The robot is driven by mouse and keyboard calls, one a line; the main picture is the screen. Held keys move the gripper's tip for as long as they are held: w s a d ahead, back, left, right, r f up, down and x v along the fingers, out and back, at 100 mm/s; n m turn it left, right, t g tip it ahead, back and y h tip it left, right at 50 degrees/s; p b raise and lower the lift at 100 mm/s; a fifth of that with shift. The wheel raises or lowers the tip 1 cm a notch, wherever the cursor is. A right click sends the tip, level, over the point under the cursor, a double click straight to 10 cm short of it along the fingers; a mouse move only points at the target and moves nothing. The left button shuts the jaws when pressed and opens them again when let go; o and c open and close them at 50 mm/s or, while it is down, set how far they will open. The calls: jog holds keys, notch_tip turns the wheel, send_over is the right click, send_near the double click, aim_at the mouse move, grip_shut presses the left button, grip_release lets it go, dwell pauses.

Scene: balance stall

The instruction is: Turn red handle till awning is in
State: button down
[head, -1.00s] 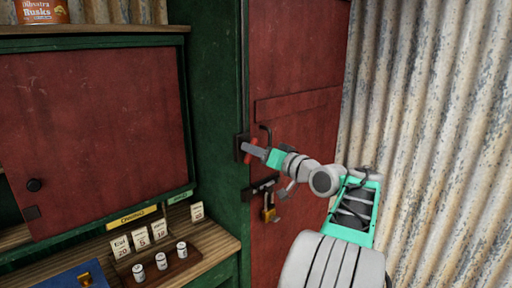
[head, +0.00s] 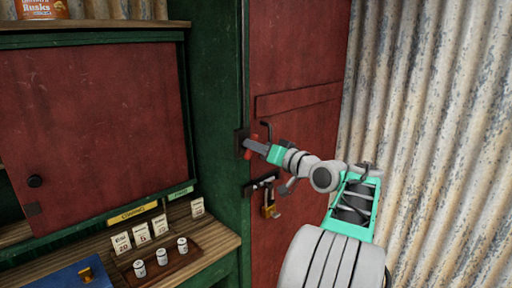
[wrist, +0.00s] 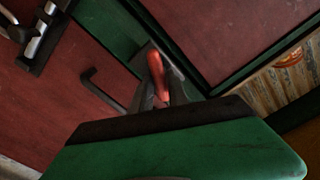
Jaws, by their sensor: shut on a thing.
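The red handle (head: 247,154) sits on a dark plate on the green post, at the left edge of the red door. In the wrist view the red handle (wrist: 157,72) stands out between the finger ends. My gripper (head: 254,146) reaches it from the right and is shut on it. The fingers cover the middle of the handle in the head view. The awning is not in view.
A black door pull (head: 266,133) is close to the right of the handle. Below it hang a latch and a brass padlock (head: 268,205). A counter (head: 215,232) with small weights and cards is at lower left. Corrugated sheet (head: 420,100) stands right.

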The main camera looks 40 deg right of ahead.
jog(key=shift+f+b, duration=0.15)
jog(key=shift+b, duration=0.5)
jog(key=shift+a+f+n+b, duration=0.15)
jog(key=shift+n+b, duration=3.9)
jog(key=shift+n, duration=1.6)
jog(key=shift+a+f+n+b, duration=0.1)
jog(key=shift+f+n+b, duration=0.05)
jog(key=shift+n+b, duration=4.7)
jog(key=shift+a+f+n+b, duration=0.15)
jog(key=shift+n+b, duration=3.1)
jog(key=shift+n, duration=3.95)
jog(key=shift+d+n, duration=0.2)
jog(key=shift+n, duration=2.4)
